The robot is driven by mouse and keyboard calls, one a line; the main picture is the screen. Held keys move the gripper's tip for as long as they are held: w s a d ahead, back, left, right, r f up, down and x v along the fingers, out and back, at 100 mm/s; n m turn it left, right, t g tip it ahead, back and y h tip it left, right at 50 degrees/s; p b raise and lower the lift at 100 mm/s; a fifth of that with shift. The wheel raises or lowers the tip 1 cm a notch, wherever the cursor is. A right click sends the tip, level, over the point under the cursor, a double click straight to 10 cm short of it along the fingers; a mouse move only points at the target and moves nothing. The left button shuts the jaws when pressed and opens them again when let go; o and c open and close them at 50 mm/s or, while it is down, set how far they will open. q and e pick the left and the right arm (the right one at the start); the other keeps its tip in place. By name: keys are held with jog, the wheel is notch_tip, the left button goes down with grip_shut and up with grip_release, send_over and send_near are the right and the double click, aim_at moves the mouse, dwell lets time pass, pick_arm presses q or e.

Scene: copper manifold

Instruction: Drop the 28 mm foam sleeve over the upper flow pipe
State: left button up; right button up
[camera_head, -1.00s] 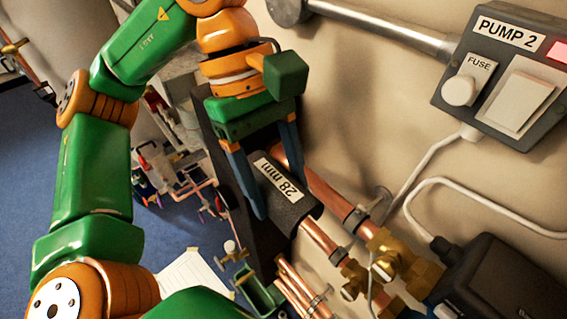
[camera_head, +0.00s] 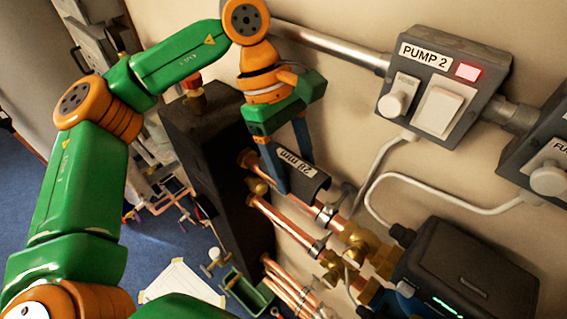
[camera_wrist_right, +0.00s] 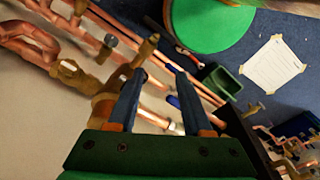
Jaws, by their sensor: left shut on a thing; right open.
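The dark grey foam sleeve (camera_head: 316,187), with an upside-down white "28 mm" label, is between the blue fingers of my left gripper (camera_head: 297,174). The gripper is shut on it. The sleeve lies in line with the upper copper pipe (camera_head: 247,158), which shows beyond both its ends. I cannot tell whether it is around the pipe or just in front. A second copper pipe (camera_head: 283,219) runs below. My right gripper (camera_wrist_right: 160,72) shows only in the right wrist view, open and empty, with copper pipes behind its fingers.
A dark block (camera_head: 205,150) stands left of the pipes. Brass valves (camera_head: 362,248) and a black pump unit (camera_head: 470,270) are at lower right. The Pump 2 box (camera_head: 440,90) and white cables (camera_head: 440,190) are on the wall. A green tray (camera_head: 247,292) lies below.

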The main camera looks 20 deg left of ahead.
pick_arm(q)
jog(key=shift+f+b, duration=1.85)
jog(key=shift+f, duration=0.65)
jog(key=shift+f, duration=0.15)
jog(key=o, duration=1.4)
jog(key=shift+s, duration=0.1)
jog(key=b+v, duration=0.1)
jog(key=v, duration=0.6)
